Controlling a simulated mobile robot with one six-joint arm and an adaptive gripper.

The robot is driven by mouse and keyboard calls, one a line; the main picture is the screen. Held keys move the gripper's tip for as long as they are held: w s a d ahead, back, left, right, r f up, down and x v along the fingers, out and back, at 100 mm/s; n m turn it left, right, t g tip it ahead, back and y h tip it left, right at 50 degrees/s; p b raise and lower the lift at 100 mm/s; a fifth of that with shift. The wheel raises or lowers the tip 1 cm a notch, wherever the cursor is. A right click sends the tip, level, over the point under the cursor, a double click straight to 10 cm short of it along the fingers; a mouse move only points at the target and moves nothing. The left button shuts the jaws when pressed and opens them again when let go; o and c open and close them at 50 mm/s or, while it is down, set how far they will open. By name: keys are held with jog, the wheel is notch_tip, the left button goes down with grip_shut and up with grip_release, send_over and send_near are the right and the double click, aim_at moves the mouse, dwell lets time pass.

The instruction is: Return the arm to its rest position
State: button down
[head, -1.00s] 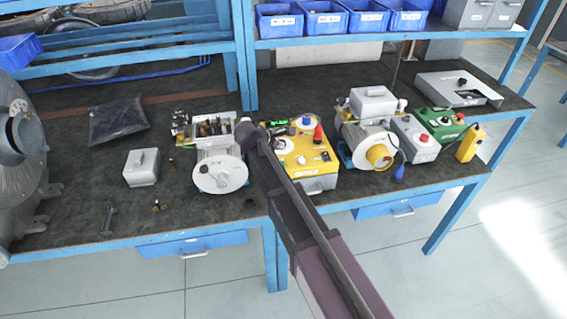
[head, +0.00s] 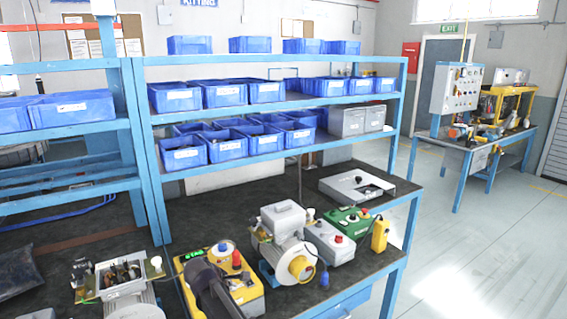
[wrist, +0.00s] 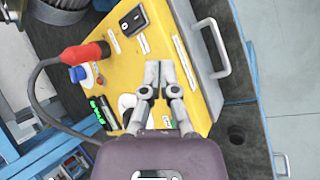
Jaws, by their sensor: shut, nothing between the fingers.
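My gripper (wrist: 157,80) shows in the wrist view with its two grey fingers together and nothing between them. It is over the yellow control box (wrist: 105,65), which has a black rocker switch, a red plug, a blue knob and a green display. I cannot tell the gap between the fingertips and the box.
An opened blower motor (head: 122,285) stands left of the box, and another motor (head: 283,240) right of it. Further right are a grey box, a green box (head: 348,219) and a yellow pendant (head: 380,235). Shelves with blue bins (head: 225,92) rise behind. The right aisle floor is clear.

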jog(key=s+d+f+m+g+y, duration=0.1)
jog(key=s+d+m, duration=0.4)
jog(key=d, duration=0.6)
jog(key=s+d+f+m+g+y, duration=0.1)
jog(key=s+d+m+g, duration=0.2)
jog(key=s+d+m, duration=0.3)
jog(key=s+d+f+m+g+y, duration=0.2)
jog(key=s+d+m, duration=0.3)
jog(key=d, duration=1.1)
jog(key=shift+s+d+m+g, duration=0.3)
jog(key=shift+d+m, duration=0.05)
jog(key=shift+m, duration=0.75)
dwell(1.9)
